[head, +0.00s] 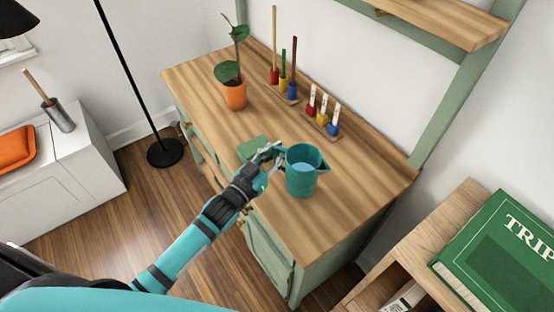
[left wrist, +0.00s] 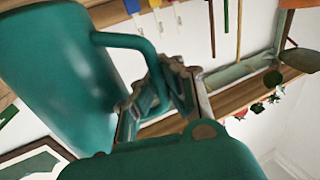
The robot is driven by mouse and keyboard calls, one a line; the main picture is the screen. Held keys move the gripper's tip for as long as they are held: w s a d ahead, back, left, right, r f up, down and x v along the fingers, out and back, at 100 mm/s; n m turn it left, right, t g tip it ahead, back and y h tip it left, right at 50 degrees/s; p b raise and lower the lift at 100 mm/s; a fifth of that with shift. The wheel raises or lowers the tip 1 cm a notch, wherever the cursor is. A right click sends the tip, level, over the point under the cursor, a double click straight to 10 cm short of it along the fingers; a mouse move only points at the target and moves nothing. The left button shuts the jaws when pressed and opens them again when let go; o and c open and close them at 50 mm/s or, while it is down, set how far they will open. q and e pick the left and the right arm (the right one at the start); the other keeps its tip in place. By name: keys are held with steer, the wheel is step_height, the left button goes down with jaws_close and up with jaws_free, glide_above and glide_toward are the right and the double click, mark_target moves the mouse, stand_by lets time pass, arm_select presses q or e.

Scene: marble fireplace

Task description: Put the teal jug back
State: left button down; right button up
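The teal jug (head: 303,172) is upright over the wooden top of the green dresser, with its spout to the right and light blue inside. I cannot tell whether its base touches the top. My left gripper (head: 272,154) is at the jug's handle, on its left side. In the left wrist view the jug (left wrist: 55,75) fills the left, and the fingers of my left gripper (left wrist: 155,98) are closed around the lower handle. A flat green square (head: 254,147) lies on the dresser, left of the jug and partly behind my gripper. My right gripper is not in view.
A potted plant (head: 235,94) stands at the dresser's back left. Two small racks with coloured pieces (head: 283,84) (head: 323,120) stand along the wall behind the jug. The dresser top's right end is clear. A green book (head: 505,250) lies on a shelf at the right.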

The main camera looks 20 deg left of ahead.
arm_select(q)
steer(key=shift+s+f, duration=0.1)
steer(key=shift+f, duration=1.4)
steer(key=c, duration=2.1)
jaws_free()
steer(key=shift+f, duration=0.2)
steer(key=o, duration=0.6)
steer(key=shift+r, duration=0.15)
steer(key=b+v, duration=0.1)
steer(key=v, duration=1.1)
